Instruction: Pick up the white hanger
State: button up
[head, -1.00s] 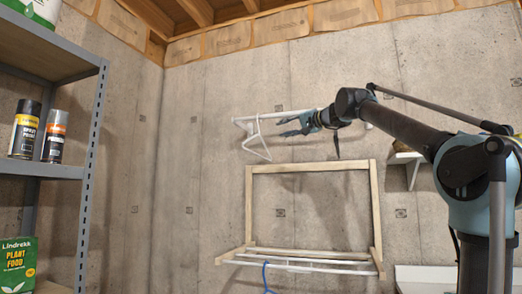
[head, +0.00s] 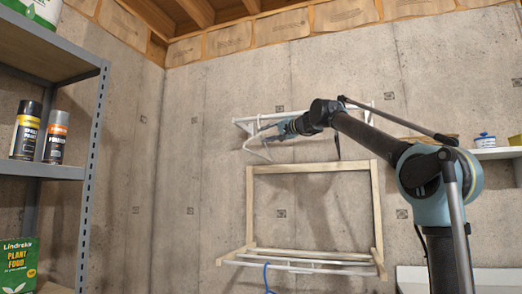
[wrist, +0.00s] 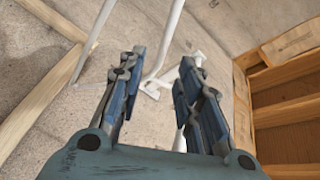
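The white hanger (head: 256,151) hangs from the left end of a white wall rack (head: 241,122) in the head view. My gripper (head: 263,137) is beside the hanger's upper part and hides some of it. In the wrist view, my gripper (wrist: 162,62) has its two fingers apart, with white bars beyond and between them. A thin white bar at the upper left there looks like part of the hanger (wrist: 92,42). I cannot tell whether the fingers touch the hanger.
A wooden drying frame (head: 249,205) is on the wall below, with a blue hanger (head: 266,277) on its rails. A grey shelf unit (head: 90,150) with spray cans stands at left. A white shelf (head: 497,153) with small containers is at right.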

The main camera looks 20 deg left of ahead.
aim_at(257, 136)
jog(key=x, duration=0.4)
jog(key=shift+a+f, duration=0.15)
grip_shut()
